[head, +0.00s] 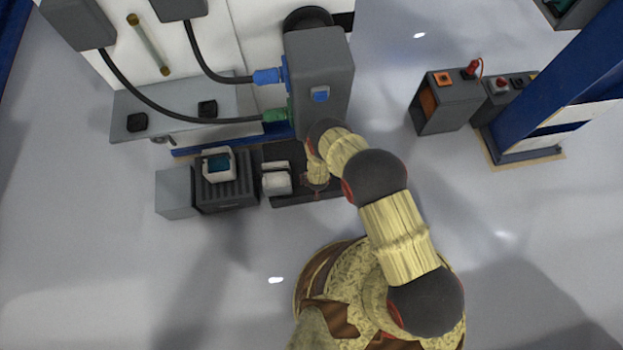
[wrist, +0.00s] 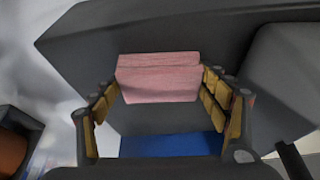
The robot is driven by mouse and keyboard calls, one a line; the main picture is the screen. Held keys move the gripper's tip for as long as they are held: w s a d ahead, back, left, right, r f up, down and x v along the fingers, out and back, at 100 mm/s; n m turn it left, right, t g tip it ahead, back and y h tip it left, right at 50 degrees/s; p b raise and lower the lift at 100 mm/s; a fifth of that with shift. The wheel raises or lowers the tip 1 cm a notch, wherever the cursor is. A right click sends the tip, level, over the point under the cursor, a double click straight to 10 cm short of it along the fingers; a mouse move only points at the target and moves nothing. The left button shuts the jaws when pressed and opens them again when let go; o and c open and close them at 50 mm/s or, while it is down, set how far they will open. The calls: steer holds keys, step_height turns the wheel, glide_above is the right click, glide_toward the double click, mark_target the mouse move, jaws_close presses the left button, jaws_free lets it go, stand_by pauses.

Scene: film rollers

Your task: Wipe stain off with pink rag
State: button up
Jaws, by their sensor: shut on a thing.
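The pink rag (wrist: 158,82) shows in the wrist view as a folded pink block between my fingers. My gripper (wrist: 163,98) is shut on it, with one yellow-padded finger at each side. In the head view my gripper (head: 316,186) points down over the dark tray-like surface (head: 310,198), in front of the tall grey machine. The rag cannot be made out there. I see no stain in either view; the surface under the gripper is partly hidden by my arm.
A white block-like item (head: 276,180) sits just left of my gripper. Further left stand a ribbed dark box with a blue-screened device (head: 218,164) and a grey box (head: 175,192). The grey machine (head: 320,80) rises behind. Dark boxes (head: 446,102) stand right; open floor lies between.

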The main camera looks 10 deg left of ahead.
mark_target(331, 176)
steer(key=shift+w+d+r, duration=0.1)
steer(key=shift+w+d, duration=0.2)
steer(key=shift+d, duration=0.7)
steer(key=shift+w+d, duration=0.25)
steer(key=shift+d, duration=0.75)
steer(key=shift+w+d, duration=0.25)
steer(key=shift+d, duration=0.6)
steer(key=shift+w+d, duration=0.2)
steer(key=shift+d, duration=0.65)
steer(key=shift+f, duration=0.2)
steer(key=shift+r+p, duration=2)
steer(key=shift+r, duration=1.05)
step_height(331, 176, up, 3)
steer(key=shift+p, duration=0.95)
